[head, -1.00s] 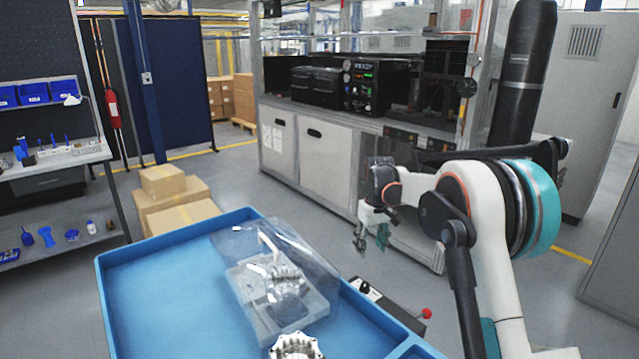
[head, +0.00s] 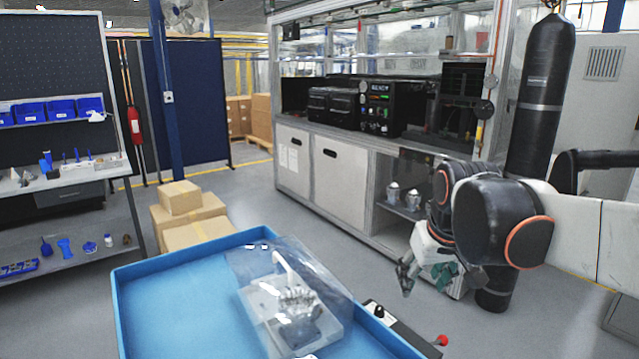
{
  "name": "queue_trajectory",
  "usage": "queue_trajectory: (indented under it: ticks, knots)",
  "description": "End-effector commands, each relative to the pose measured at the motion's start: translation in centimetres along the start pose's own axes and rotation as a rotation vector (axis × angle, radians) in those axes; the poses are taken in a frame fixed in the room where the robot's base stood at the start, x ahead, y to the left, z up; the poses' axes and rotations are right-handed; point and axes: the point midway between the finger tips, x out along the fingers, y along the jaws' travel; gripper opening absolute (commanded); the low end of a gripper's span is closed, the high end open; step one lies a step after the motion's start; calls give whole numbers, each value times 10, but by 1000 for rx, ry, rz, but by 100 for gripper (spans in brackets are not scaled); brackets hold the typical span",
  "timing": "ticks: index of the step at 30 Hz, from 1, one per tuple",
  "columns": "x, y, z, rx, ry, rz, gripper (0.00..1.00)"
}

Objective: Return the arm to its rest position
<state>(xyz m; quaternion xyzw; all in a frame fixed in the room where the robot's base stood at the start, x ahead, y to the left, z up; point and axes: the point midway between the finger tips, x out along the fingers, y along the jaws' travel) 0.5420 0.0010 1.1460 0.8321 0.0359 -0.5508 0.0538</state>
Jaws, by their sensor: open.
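My gripper (head: 424,278) hangs at the end of my white and black arm, right of the blue tray. Its fingers point down and are spread apart, with nothing visible between them. The gripper is clear of the tray and in front of the grey workbench cabinet. A machined metal housing (head: 301,301) sits on a pale block under a clear cover (head: 322,277) in the tray.
The blue tray (head: 165,298) has bare room on its left side. A control box with a red knob (head: 441,341) is at its right edge. Cardboard boxes (head: 188,222) stand behind it. A grey cabinet bench (head: 340,178) and a black cylinder (head: 541,95) stand behind my arm.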

Motion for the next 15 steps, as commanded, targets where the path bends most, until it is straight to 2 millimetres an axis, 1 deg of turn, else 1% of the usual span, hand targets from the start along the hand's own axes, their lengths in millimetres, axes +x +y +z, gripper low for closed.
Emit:
queue_trajectory:
  ticks: [1, 6, 11, 12, 15]
  knots:
    - [-7, -2, 17, 10, 17, 2, 50]
    - [-20, -8, 66, 44, 74, 8, 50]
    - [-24, -14, 113, 76, 128, 12, 50]
    - [-23, -16, 124, 84, 142, 13, 50]
    - [-20, -19, 149, 101, 172, 14, 50]
